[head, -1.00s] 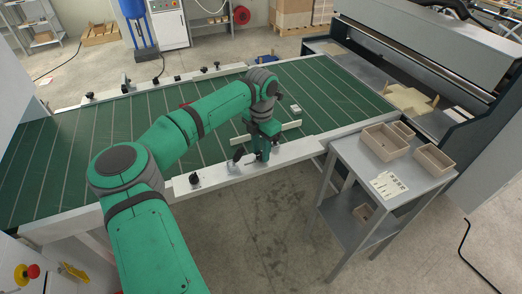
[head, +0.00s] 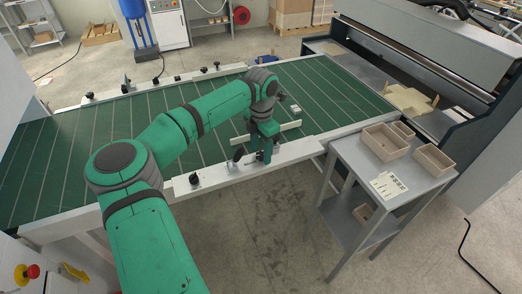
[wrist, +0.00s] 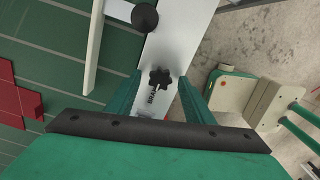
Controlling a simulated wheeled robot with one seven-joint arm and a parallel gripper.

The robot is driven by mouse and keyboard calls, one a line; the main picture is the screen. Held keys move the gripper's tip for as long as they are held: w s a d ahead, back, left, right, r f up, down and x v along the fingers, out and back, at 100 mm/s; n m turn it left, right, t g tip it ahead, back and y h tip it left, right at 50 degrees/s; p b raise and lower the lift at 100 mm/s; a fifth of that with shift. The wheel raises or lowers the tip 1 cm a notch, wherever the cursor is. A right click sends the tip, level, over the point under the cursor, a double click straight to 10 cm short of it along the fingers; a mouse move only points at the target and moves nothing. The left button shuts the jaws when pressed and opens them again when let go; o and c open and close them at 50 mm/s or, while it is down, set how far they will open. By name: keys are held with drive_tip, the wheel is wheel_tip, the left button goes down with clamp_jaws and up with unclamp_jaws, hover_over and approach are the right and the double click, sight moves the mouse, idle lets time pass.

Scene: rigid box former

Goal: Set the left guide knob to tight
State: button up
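A black lobed knob (wrist: 160,78) sits on the pale metal rail in the wrist view, with a small printed label (wrist: 157,98) beside it. My gripper (wrist: 161,76) is open. Its green fingers stand on either side of the knob, with a visible gap on each side. Its height above the knob is hard to tell. In the head view my gripper (head: 263,152) points down at the near rail of the conveyor and hides part of it. A white guide bar (wrist: 95,45) lies beside the rail, with a round black knob (wrist: 144,17) near it.
The green slatted conveyor (head: 70,165) lies behind the near rail. Another dark knob (head: 194,179) stands on the rail to the left. A grey cart (head: 350,165) with beige trays stands close on the right. Floor in front of the rail is clear.

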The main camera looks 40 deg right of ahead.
sight(261, 154)
wheel_tip(261, 154, up, 11)
idle(0.7)
drive_tip(key=shift+f, duration=0.1)
